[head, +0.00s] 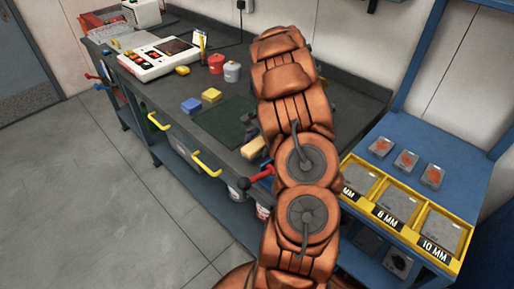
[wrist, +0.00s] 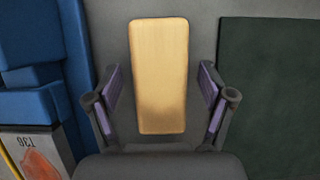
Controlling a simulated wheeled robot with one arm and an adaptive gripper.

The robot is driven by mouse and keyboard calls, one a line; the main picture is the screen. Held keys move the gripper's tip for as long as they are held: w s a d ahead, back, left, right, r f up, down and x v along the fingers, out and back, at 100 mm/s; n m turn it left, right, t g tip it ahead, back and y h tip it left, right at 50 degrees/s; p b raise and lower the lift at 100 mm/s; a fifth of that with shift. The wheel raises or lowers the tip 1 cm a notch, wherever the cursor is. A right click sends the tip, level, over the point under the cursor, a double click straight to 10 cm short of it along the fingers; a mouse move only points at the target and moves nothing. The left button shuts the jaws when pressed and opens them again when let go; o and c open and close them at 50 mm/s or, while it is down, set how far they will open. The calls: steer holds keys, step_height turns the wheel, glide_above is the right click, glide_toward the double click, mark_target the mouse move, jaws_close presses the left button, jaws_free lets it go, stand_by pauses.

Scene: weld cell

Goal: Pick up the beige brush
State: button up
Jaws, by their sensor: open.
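The beige brush (wrist: 158,75) shows in the wrist view as a long, pale wooden block lying on the grey bench top, its length pointing away from me. My gripper (wrist: 160,88) is open, with one finger on each side of the brush's near part and a gap on both sides. Any bristles are hidden beneath the block. In the head view the brush (head: 253,148) shows partly at the left of my arm, near the bench's front edge.
A dark green mat (wrist: 270,90) lies right of the brush. A blue stand (head: 420,150) with yellow-framed bins adjoins the bench. Blue (head: 191,105) and yellow (head: 211,95) blocks, a red pot (head: 216,64) and a control box (head: 158,57) stand farther left.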

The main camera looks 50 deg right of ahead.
mark_target(257, 144)
stand_by(0.3)
steer(key=c, duration=1.3)
steer(key=shift+r, duration=0.1)
steer(key=shift+r, duration=0.55)
step_height(257, 144, up, 9)
steer(key=b, duration=0.3)
